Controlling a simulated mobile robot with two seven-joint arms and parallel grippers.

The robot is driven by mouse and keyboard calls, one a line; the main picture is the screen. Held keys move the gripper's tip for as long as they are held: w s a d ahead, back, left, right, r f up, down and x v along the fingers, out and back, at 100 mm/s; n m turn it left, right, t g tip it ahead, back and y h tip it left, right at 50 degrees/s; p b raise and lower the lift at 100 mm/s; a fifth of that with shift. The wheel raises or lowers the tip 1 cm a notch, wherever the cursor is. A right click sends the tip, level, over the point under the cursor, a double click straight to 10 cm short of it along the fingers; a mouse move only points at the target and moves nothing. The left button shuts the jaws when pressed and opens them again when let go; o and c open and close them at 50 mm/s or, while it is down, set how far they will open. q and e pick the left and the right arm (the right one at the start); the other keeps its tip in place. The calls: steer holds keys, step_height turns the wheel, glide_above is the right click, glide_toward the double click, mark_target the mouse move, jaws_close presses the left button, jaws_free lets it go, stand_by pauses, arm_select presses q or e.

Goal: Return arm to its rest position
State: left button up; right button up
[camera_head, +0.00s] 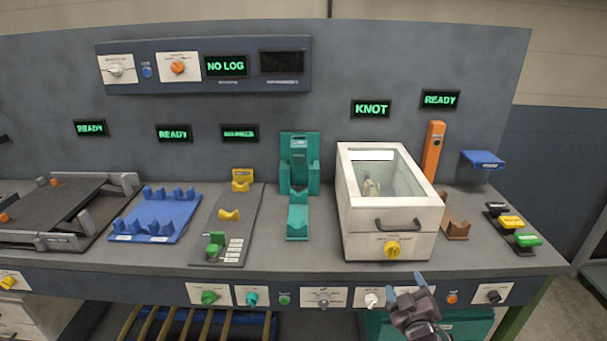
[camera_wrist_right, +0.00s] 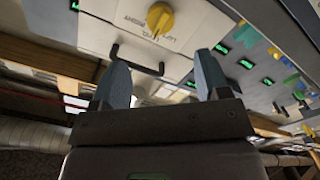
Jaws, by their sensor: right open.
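My right gripper (camera_head: 406,284) is low at the front right of the bench in the head view, in front of the white box and below it. Its two blue-grey fingers are apart with nothing between them. In the right wrist view, the gripper (camera_wrist_right: 161,82) also shows open and empty. The white box (camera_head: 393,217) has a glass lid, a dark handle and a yellow knob, and a pale object (camera_head: 371,188) lies inside. The handle (camera_wrist_right: 138,62) appears beyond the fingers in the wrist view, and I see no clear contact. My left gripper is not in view.
The bench front edge carries a row of knobs and buttons (camera_head: 324,297) close to my right gripper. A teal stand (camera_head: 298,218), a blue cradle (camera_head: 157,222) and a grey fixture (camera_head: 228,240) stand left of the box. Coloured buttons (camera_head: 512,222) sit at the right.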

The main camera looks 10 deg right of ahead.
steer(key=s+a+f+m+g+y, duration=0.1)
steer(key=s+f, duration=0.4)
steer(key=s, duration=0.5)
steer(key=s+a+f+m+g+y, duration=0.2)
steer(key=s+a+f+m+g, duration=0.1)
steer(key=s, duration=0.7)
step_height(320, 180, down, 2)
steer(key=shift+s+a+f+g+y, duration=0.25)
steer(key=shift+s+a+g+y, duration=0.1)
steer(key=shift+a+g, duration=0.75)
steer(key=shift+a, duration=0.15)
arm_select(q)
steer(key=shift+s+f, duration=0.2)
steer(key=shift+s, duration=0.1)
